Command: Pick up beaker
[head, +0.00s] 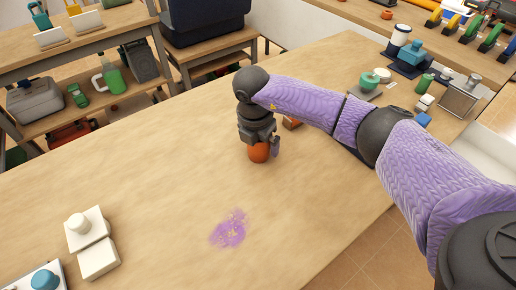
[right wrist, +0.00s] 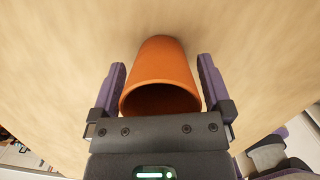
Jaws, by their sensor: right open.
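An orange beaker (head: 259,153) stands on the wooden table below my right gripper (head: 260,143), which partly hides it in the head view. In the right wrist view the beaker (right wrist: 160,72) is a plain orange cup with its dark open mouth towards the camera. It lies between the two purple fingers of my right gripper (right wrist: 161,66). The fingers are apart, with a visible gap on each side of the beaker. My left gripper is not in view.
A reddish-brown object (head: 291,123) is partly hidden behind my right arm. A purple stain (head: 229,229) marks the table in front. White blocks (head: 98,259) lie at the left front. Several small items, including a green-topped pot (head: 369,81), stand at the far right. The table's left middle is clear.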

